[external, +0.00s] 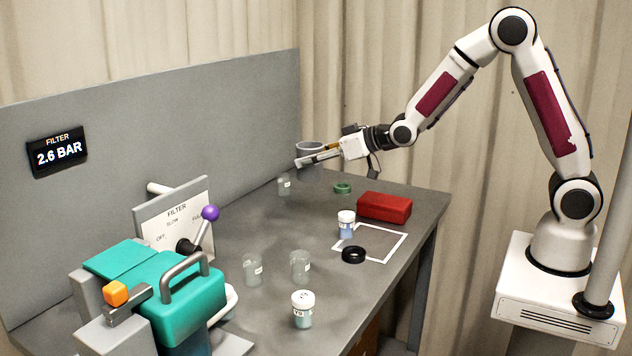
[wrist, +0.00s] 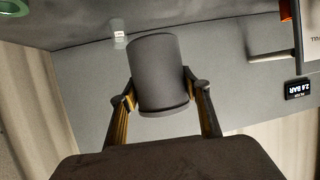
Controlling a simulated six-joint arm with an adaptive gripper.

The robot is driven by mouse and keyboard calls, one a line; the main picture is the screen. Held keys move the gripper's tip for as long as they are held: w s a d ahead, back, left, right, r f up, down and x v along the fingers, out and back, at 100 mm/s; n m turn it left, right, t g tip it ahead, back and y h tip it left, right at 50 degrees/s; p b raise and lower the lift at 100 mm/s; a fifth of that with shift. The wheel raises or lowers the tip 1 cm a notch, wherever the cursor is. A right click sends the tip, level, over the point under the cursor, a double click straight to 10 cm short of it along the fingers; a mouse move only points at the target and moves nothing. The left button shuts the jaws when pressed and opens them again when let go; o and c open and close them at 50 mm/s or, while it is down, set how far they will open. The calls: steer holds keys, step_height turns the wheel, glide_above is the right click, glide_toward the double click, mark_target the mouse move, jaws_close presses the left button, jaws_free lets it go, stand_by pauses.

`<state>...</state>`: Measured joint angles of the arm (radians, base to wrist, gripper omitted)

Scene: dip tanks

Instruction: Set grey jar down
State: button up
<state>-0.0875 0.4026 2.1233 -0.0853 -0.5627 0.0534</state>
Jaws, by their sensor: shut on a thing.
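The grey jar (external: 310,146) is at the far end of the table by the back panel in the external view. In the wrist view the grey jar (wrist: 160,70) is a plain dark cylinder between the two fingers. My gripper (external: 318,157) reaches in from the right and is shut on the jar, one finger on each side, as the wrist view shows (wrist: 160,90). The fingers cover part of the jar in the external view. I cannot tell whether its base touches the table.
A glass beaker (external: 284,186) and a green ring (external: 343,188) are near the jar. A red case (external: 384,207), white-lidded jar (external: 346,225) and black ring (external: 353,255) stand around a white outline (external: 392,247). More glassware and teal filter equipment (external: 165,290) occupy the front.

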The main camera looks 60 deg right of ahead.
mark_target(320, 179)
steer(key=shift+s+a+f, duration=0.25)
steer(key=shift+s+a, duration=0.05)
steer(key=shift+a, duration=0.15)
steer(key=shift+f, duration=3.05)
steer(key=shift+f, duration=1.9)
steer(key=shift+f, duration=0.1)
steer(key=o, duration=1.1)
